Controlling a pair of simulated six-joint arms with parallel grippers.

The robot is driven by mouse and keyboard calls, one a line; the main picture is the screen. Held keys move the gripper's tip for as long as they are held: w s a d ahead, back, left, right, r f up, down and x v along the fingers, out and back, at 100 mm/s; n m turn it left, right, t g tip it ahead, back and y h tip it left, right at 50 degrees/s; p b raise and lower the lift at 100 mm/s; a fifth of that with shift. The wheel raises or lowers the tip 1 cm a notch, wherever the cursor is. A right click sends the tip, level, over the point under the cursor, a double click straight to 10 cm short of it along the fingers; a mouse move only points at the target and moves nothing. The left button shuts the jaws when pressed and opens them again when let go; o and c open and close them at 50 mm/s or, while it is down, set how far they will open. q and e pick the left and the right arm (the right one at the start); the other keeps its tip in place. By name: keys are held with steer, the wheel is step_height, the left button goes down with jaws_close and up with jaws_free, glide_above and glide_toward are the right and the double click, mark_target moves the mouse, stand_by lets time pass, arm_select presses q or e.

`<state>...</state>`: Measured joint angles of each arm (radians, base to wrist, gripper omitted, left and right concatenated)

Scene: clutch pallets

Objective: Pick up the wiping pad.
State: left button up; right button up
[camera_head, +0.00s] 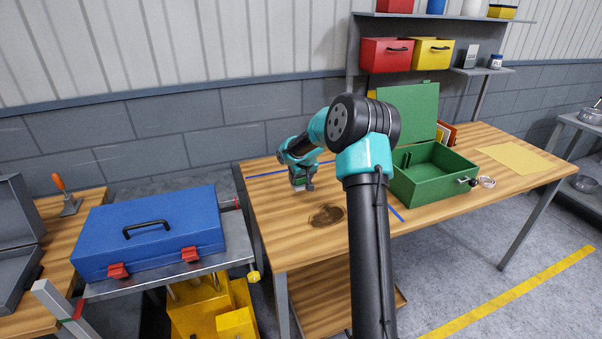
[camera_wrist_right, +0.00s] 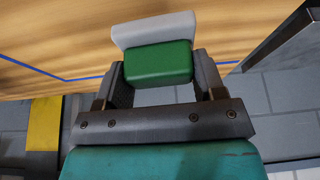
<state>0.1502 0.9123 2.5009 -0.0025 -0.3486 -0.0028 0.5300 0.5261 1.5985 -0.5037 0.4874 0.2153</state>
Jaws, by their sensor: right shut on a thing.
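The wiping pad (camera_wrist_right: 158,62) has a green block and a pale grey-white layer on its far side in the right wrist view. My right gripper (camera_wrist_right: 164,76) is shut on the green block, with one finger on each side. In the head view my right gripper (camera_head: 301,181) is over the left part of the wooden workbench (camera_head: 278,235), behind a dark stain (camera_head: 326,214). The pad is small and partly hidden by the gripper there. I cannot tell whether it touches the bench. My left gripper is not in view.
An open green box (camera_head: 432,184) stands on the bench to the right, with a yellow sheet (camera_head: 518,158) beyond it. A blue case (camera_head: 150,232) lies on a cart at the left. Red (camera_head: 385,66) and yellow (camera_head: 432,53) bins hang at the back. Blue lines mark the bench.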

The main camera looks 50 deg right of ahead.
steer(key=shift+s+a, duration=0.3)
steer(key=shift+a, duration=0.05)
steer(key=o, duration=0.4)
steer(key=shift+c, duration=1.6)
